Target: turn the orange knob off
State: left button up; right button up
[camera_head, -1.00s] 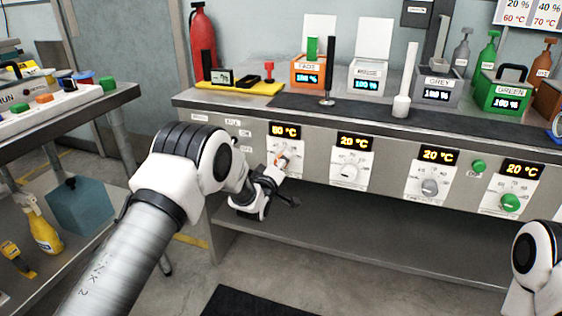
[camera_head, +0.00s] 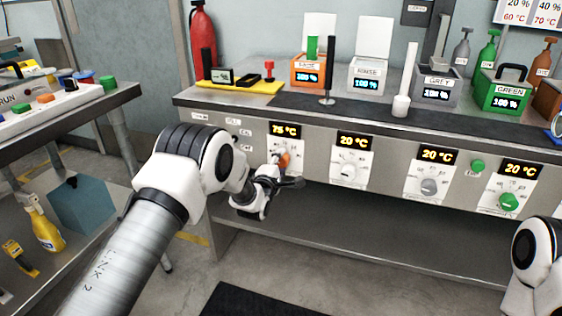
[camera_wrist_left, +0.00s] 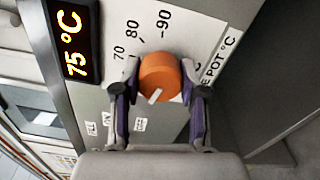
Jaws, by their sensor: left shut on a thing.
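The orange knob (camera_head: 284,160) is on the front panel at the left, under a display (camera_head: 285,130) that reads 75 °C. It also shows in the left wrist view (camera_wrist_left: 160,76), with a white pointer mark. My left gripper (camera_head: 279,166) is at the panel, shut on the orange knob with one finger on each side. In the left wrist view the fingers (camera_wrist_left: 160,95) straddle the knob, and the dial numbers 70, 80 and 90 show above it. The other dial numbers are partly hidden. My right gripper is not in view; only part of my right arm shows at the right edge.
To the right on the panel are a white knob (camera_head: 348,171), a grey knob (camera_head: 429,186) and a green knob (camera_head: 508,201), each under a 20 °C display. Several labelled pots stand on the bench top (camera_head: 250,101). Below the panel is an open shelf (camera_head: 350,222).

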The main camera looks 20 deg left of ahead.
pick_arm(q)
jog(key=shift+f+n, duration=0.1)
jog(key=shift+n, duration=0.3)
jog(key=o, duration=1.1)
jog(key=shift+o, duration=0.2)
jog(key=shift+s, duration=0.1)
jog(key=s, duration=1.2)
jog(key=shift+a, duration=0.2)
